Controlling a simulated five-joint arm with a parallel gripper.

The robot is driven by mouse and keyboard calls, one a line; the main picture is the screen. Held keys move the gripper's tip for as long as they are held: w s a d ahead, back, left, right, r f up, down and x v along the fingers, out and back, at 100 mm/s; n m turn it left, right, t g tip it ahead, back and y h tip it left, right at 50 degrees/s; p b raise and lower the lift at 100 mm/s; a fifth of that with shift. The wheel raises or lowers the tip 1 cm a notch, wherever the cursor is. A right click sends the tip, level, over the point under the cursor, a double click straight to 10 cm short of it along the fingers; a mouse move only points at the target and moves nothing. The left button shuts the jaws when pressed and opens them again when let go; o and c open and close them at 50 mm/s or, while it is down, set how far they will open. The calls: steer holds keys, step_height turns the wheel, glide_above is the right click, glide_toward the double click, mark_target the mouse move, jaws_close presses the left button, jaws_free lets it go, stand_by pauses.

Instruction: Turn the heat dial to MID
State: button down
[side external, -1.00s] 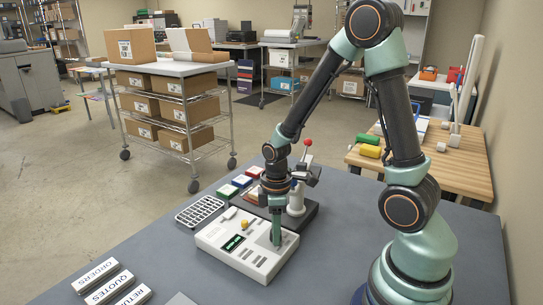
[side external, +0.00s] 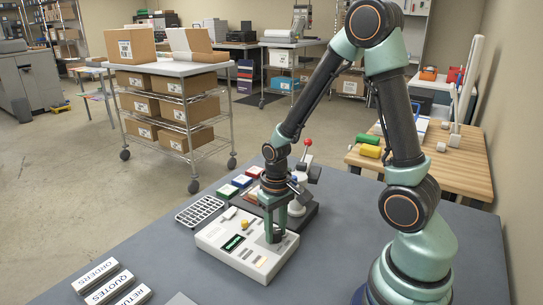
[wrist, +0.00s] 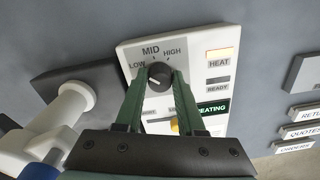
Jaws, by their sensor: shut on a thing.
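The heat dial (wrist: 159,75) is a round dark knob on a pale control panel (side external: 212,238), with LOW, MID and HIGH printed around it in the wrist view. My gripper (wrist: 161,80) points down at the panel and is shut on the dial, one green finger on each side. I cannot clearly tell which label the dial's pointer faces.
A yellow knob (side external: 244,223) sits on the panel. A red-topped lever (side external: 308,143) stands behind. Label blocks (side external: 108,289) lie front left.

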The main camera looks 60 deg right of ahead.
mark_target(276, 231)
steer(key=m, duration=0.3)
steer(key=shift+m, duration=2.2)
steer(key=c, duration=0.5)
jaws_free()
step_height(276, 231, up, 12)
steer(key=shift+r, duration=0.1)
